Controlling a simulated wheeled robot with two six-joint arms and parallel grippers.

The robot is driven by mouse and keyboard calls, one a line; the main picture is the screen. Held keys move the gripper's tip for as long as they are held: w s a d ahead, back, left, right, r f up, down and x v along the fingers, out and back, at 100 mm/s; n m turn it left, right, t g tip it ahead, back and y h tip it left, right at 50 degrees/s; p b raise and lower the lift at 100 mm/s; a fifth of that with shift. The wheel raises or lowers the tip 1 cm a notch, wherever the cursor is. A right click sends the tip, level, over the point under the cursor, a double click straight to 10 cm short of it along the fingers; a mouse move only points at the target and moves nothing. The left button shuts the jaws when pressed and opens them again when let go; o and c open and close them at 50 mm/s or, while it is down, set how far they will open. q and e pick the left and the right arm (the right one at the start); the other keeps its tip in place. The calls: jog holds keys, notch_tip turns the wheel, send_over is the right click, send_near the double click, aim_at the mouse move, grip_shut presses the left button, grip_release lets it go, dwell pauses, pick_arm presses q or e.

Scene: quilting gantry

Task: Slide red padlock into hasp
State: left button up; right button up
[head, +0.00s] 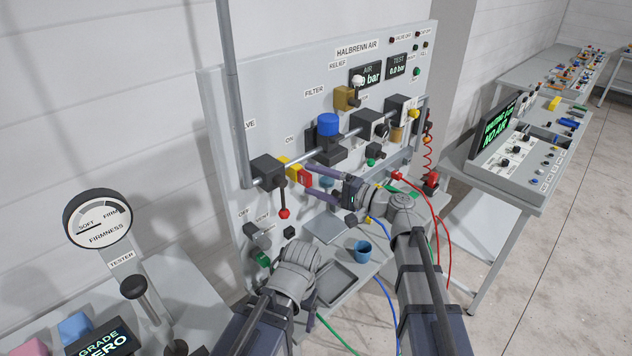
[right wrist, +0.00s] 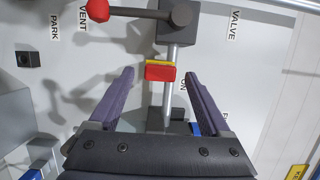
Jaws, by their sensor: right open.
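The red padlock (head: 305,178) is a small red block at the pipe beside the black valve body (head: 267,171). A yellow piece (head: 292,169), probably the hasp, is right against it. Both show in the right wrist view, the padlock (right wrist: 160,74) in front of the yellow piece (right wrist: 163,63); whether the padlock's shackle is in the hasp I cannot tell. My right gripper (head: 309,180) is open, its fingers on either side of the padlock with gaps on both sides. My left gripper (head: 310,318) is low, largely hidden behind its wrist, its jaws unclear.
A valve lever with a red knob (head: 284,213) hangs below the valve body. A blue-topped filter (head: 328,125) stands on the pipe to the right. A blue cup (head: 362,251) and a grey tray (head: 335,281) are on the shelf below. Red hoses curl at the right.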

jog(key=v, duration=0.7)
jog(key=shift+s+d, duration=0.2)
jog(key=shift+d, duration=0.15)
jog(key=shift+f, duration=0.1)
dwell(0.4)
jog(key=x, duration=0.7)
jog(key=shift+s, duration=0.1)
jog(key=shift+a, duration=0.1)
